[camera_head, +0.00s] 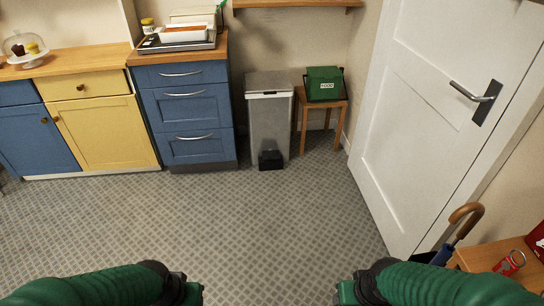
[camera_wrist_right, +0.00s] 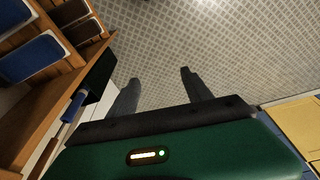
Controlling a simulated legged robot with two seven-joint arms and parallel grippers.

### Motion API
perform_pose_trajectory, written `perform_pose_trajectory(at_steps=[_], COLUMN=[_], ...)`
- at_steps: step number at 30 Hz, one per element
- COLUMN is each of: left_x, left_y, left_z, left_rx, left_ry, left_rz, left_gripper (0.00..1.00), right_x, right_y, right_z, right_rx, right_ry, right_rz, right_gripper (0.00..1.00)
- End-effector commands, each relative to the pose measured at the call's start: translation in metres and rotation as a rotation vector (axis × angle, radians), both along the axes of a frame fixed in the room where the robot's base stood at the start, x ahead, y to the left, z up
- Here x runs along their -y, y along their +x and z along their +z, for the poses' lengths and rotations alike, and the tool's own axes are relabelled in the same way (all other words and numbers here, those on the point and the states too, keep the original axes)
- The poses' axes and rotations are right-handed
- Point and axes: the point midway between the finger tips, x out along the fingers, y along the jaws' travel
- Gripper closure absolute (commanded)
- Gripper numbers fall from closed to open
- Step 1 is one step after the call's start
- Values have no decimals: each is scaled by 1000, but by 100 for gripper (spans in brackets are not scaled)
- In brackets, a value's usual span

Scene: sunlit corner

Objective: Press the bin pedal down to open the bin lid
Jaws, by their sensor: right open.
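The bin (camera_head: 268,120) is a tall grey metal box with its lid (camera_head: 269,92) closed. It stands against the far wall, between the blue drawers and a small wooden stool. Its black pedal (camera_head: 271,160) sticks out at the base, near the floor. My two green arms enter at the bottom corners of the head view, well short of the bin. The right gripper's two dark fingers (camera_wrist_right: 161,92) are spread apart and empty over the floor in the right wrist view. My left gripper's fingers are out of the head view. The bin does not show in the right wrist view.
The patterned floor (camera_head: 225,215) is clear between me and the bin. A green food caddy (camera_head: 324,84) sits on the stool (camera_head: 299,126) right of the bin. A white door (camera_head: 430,110) stands at the right, with an umbrella (camera_head: 455,232) and a wooden table (camera_head: 490,257) nearer me.

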Motion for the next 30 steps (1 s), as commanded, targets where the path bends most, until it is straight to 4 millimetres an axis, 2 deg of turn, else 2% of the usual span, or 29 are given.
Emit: perform_pose_trajectory(at_steps=[1,5,8,11,14,16,19,22,30], left_x=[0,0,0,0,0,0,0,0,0], left_y=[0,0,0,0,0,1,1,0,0], left_z=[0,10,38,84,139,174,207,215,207], left_rx=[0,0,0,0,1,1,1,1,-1], left_ry=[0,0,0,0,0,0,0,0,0], left_rz=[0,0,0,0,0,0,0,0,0], left_gripper=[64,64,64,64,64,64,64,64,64], right_x=[0,0,0,0,0,0,0,0,0], right_y=[0,0,0,0,0,1,1,0,0], right_z=[0,10,38,84,139,174,207,215,207], right_rx=[0,0,0,0,1,1,1,1,-1], right_ry=[0,0,0,0,0,0,0,0,0], right_rz=[0,0,0,0,0,0,0,0,0], right_gripper=[42,59,72,85,98,100,100,100,100])
